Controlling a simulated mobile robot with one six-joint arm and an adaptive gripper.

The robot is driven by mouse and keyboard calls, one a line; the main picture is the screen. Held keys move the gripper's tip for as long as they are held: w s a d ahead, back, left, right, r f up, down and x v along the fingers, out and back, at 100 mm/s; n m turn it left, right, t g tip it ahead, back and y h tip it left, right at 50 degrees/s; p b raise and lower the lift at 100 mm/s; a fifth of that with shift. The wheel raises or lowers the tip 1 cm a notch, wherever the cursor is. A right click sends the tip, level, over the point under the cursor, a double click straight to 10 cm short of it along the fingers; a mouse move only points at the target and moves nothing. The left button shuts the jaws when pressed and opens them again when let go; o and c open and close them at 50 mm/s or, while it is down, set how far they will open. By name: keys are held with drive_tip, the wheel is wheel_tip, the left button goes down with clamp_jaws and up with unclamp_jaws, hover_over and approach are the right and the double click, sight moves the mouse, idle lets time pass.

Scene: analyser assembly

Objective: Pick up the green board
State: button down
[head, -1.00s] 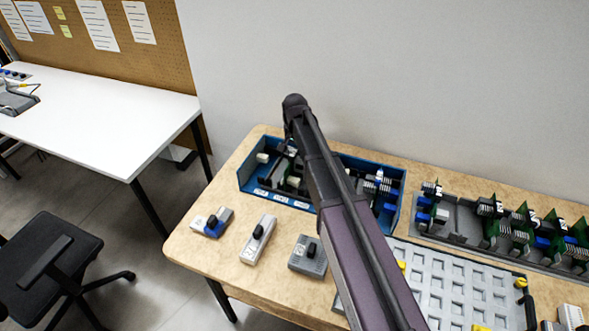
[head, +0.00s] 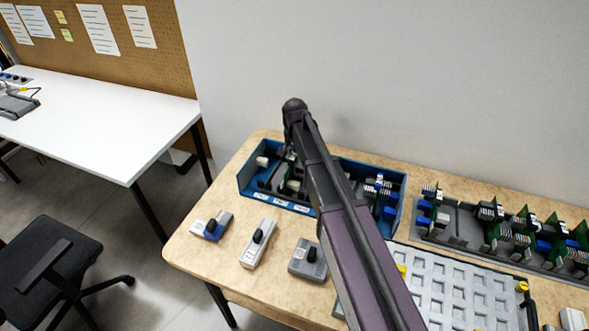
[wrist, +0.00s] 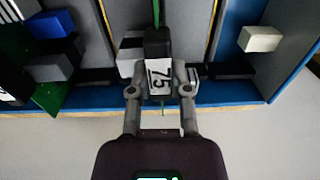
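In the wrist view a green board (wrist: 156,14) shows edge-on as a thin strip. At its near end is a black grip block (wrist: 158,45) with a white label (wrist: 159,78) reading 75. My gripper (wrist: 160,72) has one finger on each side of this block, with narrow gaps beside the label, so it looks open around it. Contact at the fingertips is not clear. In the head view my arm reaches over the blue tray (head: 292,205), and the gripper and this board are mostly hidden behind it.
Another green board (wrist: 15,60) stands at the left in the wrist view, and a cream block (wrist: 260,39) at the right. A grey rack (head: 455,240) with several green boards, a white grid tray (head: 450,290) and small grey devices (head: 258,243) share the table.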

drive_tip(key=shift+r, duration=0.2)
idle(0.3)
wheel_tip(320, 180, up, 18)
drive_tip(key=p, duration=1.8)
drive_tip(key=shift+f, duration=0.2)
drive_tip(key=c, duration=1.3)
unclamp_jaws()
clamp_jaws()
drive_tip(key=shift+f+b, duration=2.3)
drive_tip(key=shift+f, duration=0.05)
